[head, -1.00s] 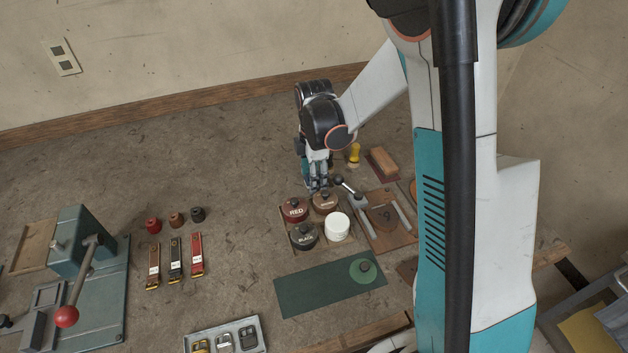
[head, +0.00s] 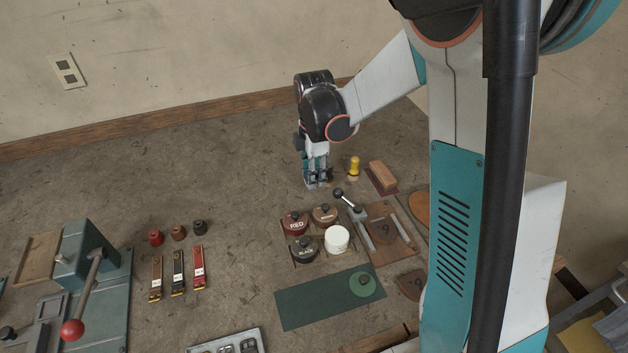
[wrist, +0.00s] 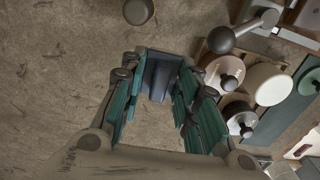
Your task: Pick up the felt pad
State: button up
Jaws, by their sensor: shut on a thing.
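My gripper (head: 317,184) hangs beyond the paint pots in the head view, to the left of the yellow-knobbed tool. In the wrist view its teal fingers (wrist: 160,98) are shut on a dark slate-grey slab, which I take to be the felt pad (wrist: 160,72). The slab sits between the fingertips. The head view does not show it clearly, as the fingers cover it. I cannot tell how high it is above the bench.
A yellow-knobbed tool (head: 353,166) and a black ball lever (head: 338,193) stand close to the right. Pots, including a red-labelled one (head: 293,223) and a white one (head: 337,239), stand nearer. A green mat (head: 310,302) lies in front.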

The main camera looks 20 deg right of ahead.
notch_tip(320, 180, up, 14)
jog(key=p, duration=0.3)
jog(key=shift+p, duration=0.35)
